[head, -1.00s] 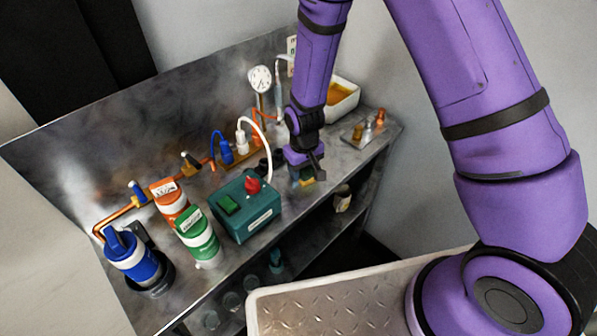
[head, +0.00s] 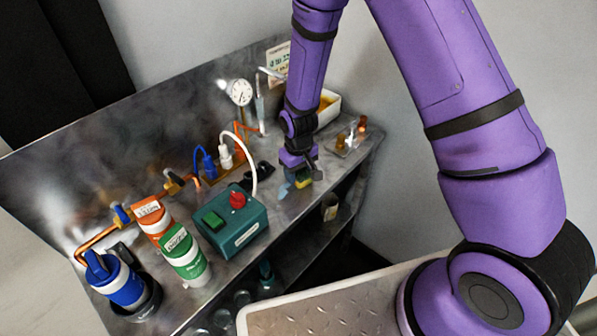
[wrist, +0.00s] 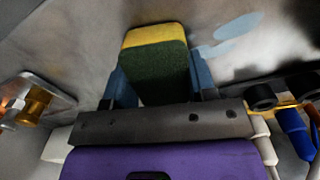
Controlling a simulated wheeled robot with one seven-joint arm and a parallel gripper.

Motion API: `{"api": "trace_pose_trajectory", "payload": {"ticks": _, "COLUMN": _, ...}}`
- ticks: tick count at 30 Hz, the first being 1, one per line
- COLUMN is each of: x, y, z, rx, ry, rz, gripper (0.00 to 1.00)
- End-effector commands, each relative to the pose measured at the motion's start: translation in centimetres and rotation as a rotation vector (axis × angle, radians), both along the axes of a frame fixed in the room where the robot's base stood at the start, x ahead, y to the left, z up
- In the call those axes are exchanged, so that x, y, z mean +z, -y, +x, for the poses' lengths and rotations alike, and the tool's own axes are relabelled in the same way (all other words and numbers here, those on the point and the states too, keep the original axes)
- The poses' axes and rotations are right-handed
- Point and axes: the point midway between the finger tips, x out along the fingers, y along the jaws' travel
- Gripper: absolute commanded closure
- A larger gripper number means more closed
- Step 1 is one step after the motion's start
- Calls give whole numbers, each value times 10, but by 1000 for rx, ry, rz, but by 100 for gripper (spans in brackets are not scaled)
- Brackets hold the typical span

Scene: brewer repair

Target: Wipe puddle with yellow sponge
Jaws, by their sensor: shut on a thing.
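The sponge (wrist: 155,65), yellow with a dark green scouring face, is held between the blue fingers of my gripper (wrist: 152,85) in the wrist view. In the head view the sponge (head: 304,182) is small below my gripper (head: 298,176), at the bench's front right. I cannot tell whether it touches the metal top. A pale blue puddle (wrist: 228,40) lies on the bench just right of the sponge in the wrist view, apart from it in the picture. In the head view my gripper partly hides that area.
A teal box (head: 232,222) with a red knob and white cable stands left of my gripper. Orange (head: 152,216), green (head: 186,256) and blue (head: 122,284) containers stand farther left. A pressure gauge (head: 240,93) stands behind. A small tray (head: 350,140) and a white bin (head: 329,110) are right.

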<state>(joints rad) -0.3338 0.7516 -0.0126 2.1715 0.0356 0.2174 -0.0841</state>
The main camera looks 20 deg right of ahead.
Motion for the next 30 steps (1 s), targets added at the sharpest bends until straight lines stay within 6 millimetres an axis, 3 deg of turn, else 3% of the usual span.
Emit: {"api": "trace_pose_trajectory", "payload": {"ticks": 30, "x": -1, "y": -54, "z": -36, "rx": 4, "ry": 0, "rz": 1, "gripper": 67}}
